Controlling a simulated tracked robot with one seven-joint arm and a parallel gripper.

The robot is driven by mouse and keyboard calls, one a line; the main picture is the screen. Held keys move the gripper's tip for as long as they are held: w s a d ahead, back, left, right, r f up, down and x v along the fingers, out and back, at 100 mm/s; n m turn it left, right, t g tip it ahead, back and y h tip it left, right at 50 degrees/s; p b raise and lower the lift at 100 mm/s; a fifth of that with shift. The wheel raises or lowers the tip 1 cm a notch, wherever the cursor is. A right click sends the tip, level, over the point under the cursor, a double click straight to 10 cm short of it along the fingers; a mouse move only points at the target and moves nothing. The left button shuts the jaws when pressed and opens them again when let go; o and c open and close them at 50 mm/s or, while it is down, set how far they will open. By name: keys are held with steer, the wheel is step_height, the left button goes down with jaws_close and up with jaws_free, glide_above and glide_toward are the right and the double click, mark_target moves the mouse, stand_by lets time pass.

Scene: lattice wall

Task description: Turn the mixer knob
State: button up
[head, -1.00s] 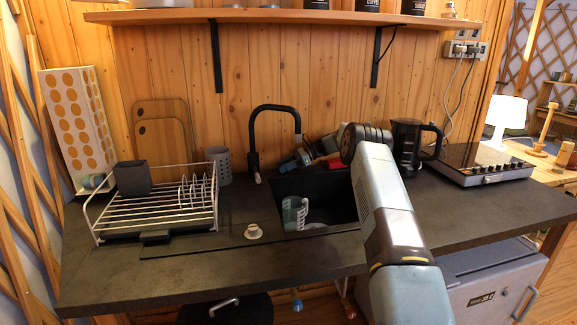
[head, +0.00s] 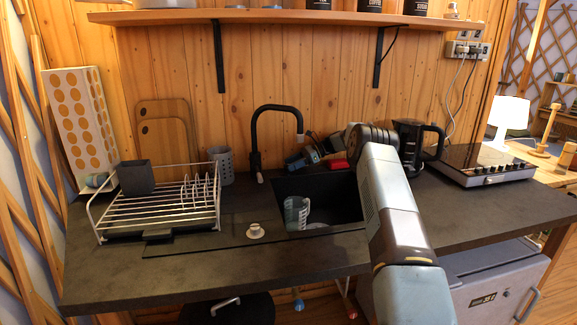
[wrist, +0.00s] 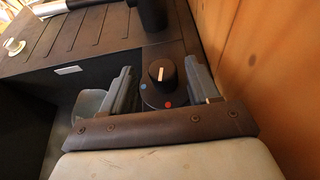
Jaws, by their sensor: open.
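The mixer knob (wrist: 163,72) is a black round knob with a white mark on its top. It sits on a black round base with a blue dot and a red dot in the wrist view. My gripper (wrist: 160,80) is open, with one finger on each side of the knob and a gap showing at each side. In the head view, my gripper (head: 308,155) is behind the sink, right of the black faucet (head: 256,140). The knob cannot be made out there.
The black sink (head: 340,195) holds a glass-like mug (head: 296,211). A white dish rack (head: 160,205) stands left, and a small white cup-like item (head: 255,231) is near the sink. A black kettle (head: 411,145) stands right of my arm. The wooden wall (wrist: 275,60) is close to my gripper.

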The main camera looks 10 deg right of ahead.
steer(key=v, duration=0.9)
steer(key=shift+s, duration=0.1)
steer(key=shift+d, duration=0.1)
steer(key=shift+s+d, duration=0.1)
